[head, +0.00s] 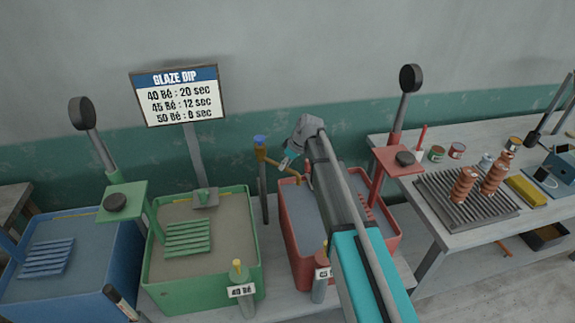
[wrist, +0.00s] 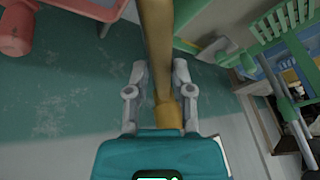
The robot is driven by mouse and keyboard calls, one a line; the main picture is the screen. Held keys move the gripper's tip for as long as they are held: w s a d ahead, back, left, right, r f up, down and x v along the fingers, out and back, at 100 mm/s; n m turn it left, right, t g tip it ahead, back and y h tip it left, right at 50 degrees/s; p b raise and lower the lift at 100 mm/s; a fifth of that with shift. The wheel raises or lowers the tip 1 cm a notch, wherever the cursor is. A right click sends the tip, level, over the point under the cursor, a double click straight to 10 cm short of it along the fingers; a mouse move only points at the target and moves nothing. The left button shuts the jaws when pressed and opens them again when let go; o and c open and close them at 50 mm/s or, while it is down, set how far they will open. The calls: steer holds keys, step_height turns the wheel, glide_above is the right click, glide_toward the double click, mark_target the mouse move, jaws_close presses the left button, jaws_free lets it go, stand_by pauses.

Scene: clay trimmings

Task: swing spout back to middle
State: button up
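The brass spout (head: 270,157) sits on a dark post with a blue cap (head: 260,140), between the green tub (head: 205,275) and the red tub (head: 300,250). It reaches right, toward the back of the red tub. My gripper (head: 286,162) is at the spout's right part, and the arm hides some of it. In the wrist view the spout (wrist: 156,45) runs between the two fingers of my gripper (wrist: 159,72), with its thicker end close to the palm. A narrow gap seems to show on the left finger's side; firm contact is unclear.
A blue tub (head: 70,270) stands left of the green tub. A glaze sign (head: 178,95) rises behind the green tub. Raised lever arms with dark discs (head: 410,78) flank the tubs. A table (head: 480,238) with a ribbed rack and terracotta pieces is at right.

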jaws_close()
steer(key=shift+d, duration=0.25)
steer(key=shift+a, duration=0.15)
